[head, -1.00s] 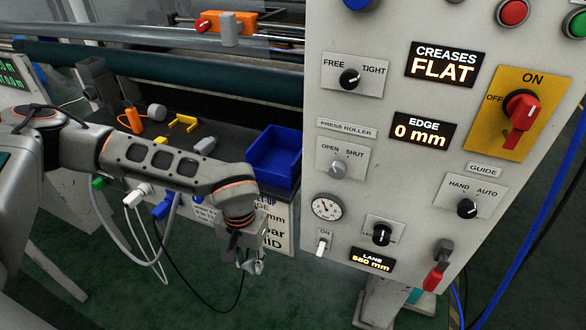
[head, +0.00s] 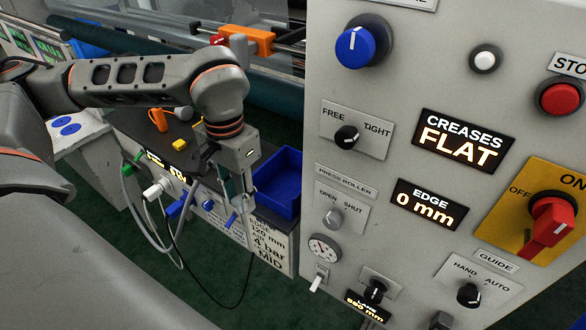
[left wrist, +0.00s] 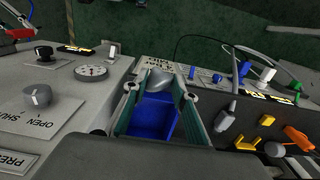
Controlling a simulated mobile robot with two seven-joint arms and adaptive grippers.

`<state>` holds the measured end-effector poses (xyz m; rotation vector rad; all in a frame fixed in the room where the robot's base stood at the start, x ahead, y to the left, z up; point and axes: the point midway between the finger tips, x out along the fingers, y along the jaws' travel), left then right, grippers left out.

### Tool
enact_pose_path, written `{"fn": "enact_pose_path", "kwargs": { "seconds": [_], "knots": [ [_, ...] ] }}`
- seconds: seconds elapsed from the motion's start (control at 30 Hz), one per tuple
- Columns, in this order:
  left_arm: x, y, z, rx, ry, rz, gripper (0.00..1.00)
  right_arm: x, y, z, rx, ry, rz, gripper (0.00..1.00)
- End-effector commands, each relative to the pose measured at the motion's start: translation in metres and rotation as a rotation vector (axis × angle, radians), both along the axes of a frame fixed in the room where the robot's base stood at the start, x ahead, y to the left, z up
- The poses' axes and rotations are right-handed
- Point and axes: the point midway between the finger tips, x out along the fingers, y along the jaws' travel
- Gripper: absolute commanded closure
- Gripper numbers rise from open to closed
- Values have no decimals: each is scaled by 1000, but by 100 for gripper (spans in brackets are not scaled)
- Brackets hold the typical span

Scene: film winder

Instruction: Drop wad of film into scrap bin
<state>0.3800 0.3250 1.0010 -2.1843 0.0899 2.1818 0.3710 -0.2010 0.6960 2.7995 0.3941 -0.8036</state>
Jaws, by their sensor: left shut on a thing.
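My left gripper (head: 238,200) hangs fingers-down in the head view, just left of the blue bin (head: 285,180). In the left wrist view its two green-sided fingers are closed on a small pale grey wad of film (left wrist: 158,80) at their tips. The blue bin (left wrist: 155,118) shows between and below the fingers in that view. The bin is open-topped, and its inside looks empty where I see it. The wad is hard to make out in the head view, hidden by the fingers. My right gripper is not in view.
A grey control panel (head: 400,250) with knobs and displays stands close on the right of the bin. An orange-handled tool (head: 158,120) and a yellow piece (head: 180,145) lie on the dark shelf. Coloured plugs and hoses (head: 155,190) stick out in front below.

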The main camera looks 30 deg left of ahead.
Motion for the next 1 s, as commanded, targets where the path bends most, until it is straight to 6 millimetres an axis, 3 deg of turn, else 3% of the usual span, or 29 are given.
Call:
{"fn": "enact_pose_path", "kwargs": {
  "seconds": [0.2,0.6,0.9,1.0],
  "knots": [
    [53,-6,1,-1,0,1,82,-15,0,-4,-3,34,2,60],
    [142,-12,0,-1,0,1,82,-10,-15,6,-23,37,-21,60],
    [167,-14,-1,-1,1,2,82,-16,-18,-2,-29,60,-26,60],
    [164,-14,-17,-1,5,0,82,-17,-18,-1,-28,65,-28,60]
  ]
}}
